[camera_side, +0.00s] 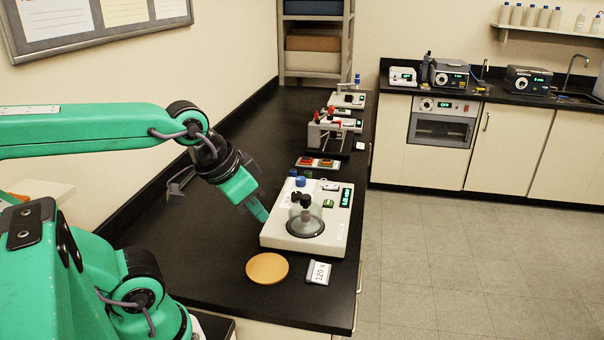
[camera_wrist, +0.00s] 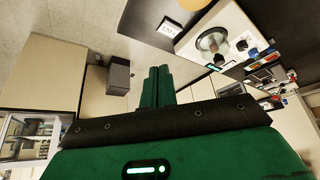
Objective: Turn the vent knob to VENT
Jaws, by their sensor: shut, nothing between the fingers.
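The white instrument (camera_side: 275,236) stands on the black bench, with a clear glass dome on a dark round base (camera_side: 305,226) and a lit green display (camera_side: 346,197). A blue knob (camera_side: 300,181) is at its rear left, and a dark knob (camera_side: 305,200) shows at the dome's top. I cannot tell which is the vent knob, and no VENT marking is readable. The instrument also shows in the wrist view (camera_wrist: 192,43). My gripper (camera_side: 262,215) is shut and empty, pointing down at the instrument's left edge; its fingers show together in the wrist view (camera_wrist: 157,85).
A round wooden disc (camera_side: 267,268) and a card reading 120 s (camera_side: 318,272) lie in front of the instrument. Behind it are a small panel with coloured buttons (camera_side: 318,163) and more devices (camera_side: 335,130). The bench to the left of the instrument is mostly clear.

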